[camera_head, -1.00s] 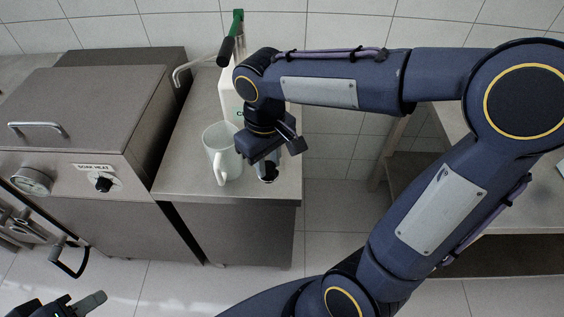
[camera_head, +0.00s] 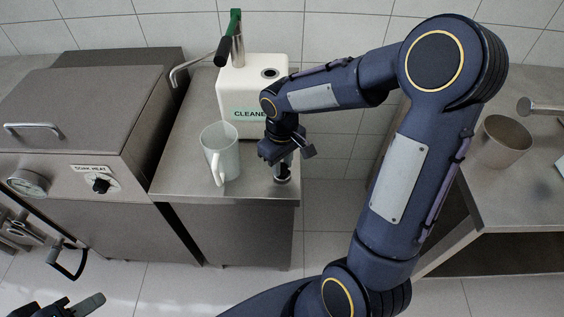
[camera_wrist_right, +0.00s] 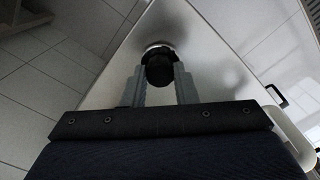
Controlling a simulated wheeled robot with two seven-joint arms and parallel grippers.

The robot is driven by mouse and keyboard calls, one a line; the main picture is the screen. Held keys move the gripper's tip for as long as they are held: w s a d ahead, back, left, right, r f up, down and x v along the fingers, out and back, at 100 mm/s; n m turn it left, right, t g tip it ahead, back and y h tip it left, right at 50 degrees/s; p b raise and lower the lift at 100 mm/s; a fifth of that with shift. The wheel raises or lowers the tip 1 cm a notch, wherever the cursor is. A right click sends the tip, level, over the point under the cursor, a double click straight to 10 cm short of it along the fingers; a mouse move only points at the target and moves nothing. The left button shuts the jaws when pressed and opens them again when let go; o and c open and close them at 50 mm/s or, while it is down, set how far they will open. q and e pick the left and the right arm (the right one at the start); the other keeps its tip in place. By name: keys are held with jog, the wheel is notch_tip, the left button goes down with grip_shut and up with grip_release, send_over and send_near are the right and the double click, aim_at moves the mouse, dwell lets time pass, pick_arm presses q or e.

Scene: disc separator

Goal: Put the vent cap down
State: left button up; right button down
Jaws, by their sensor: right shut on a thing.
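The vent cap (camera_head: 282,180), dark with a metallic rim, is at the counter's front right corner. My right gripper (camera_head: 284,168) is above it, pointing down and shut on it. In the right wrist view the black knob of the cap (camera_wrist_right: 158,68) sits between the two grey fingers of the gripper (camera_wrist_right: 160,85), over the steel surface. I cannot tell whether the cap touches the counter. My left gripper (camera_head: 78,306) shows only partly at the lower left, away from the counter, with its finger gap unclear.
A steel soak tank (camera_head: 80,110) is left. A metal cup (camera_head: 500,142) stands on the right counter.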

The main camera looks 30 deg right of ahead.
jog(key=shift+f, duration=0.25)
jog(key=c, duration=1.1)
grip_release()
jog(key=shift+r, duration=0.1)
jog(key=shift+c, duration=0.2)
